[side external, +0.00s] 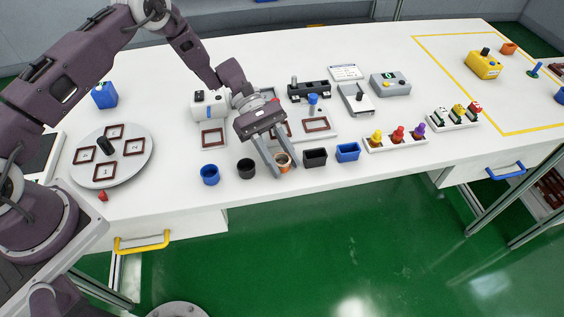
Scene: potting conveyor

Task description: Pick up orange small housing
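The orange small housing (283,166) is a little round cup at the front of the white table, in a row of cups. My gripper (284,169) reaches down over it, with one finger on either side of the cup. The fingers are apart, and I cannot tell whether they touch its wall. The cup looks upright at table level, and the fingers partly hide its sides.
A black round cup (246,169) and a blue round cup (210,175) stand to the left. A black square cup (315,158) and a blue square cup (348,152) stand to the right. A grey turntable (137,167) is at the left. The table's front edge is close.

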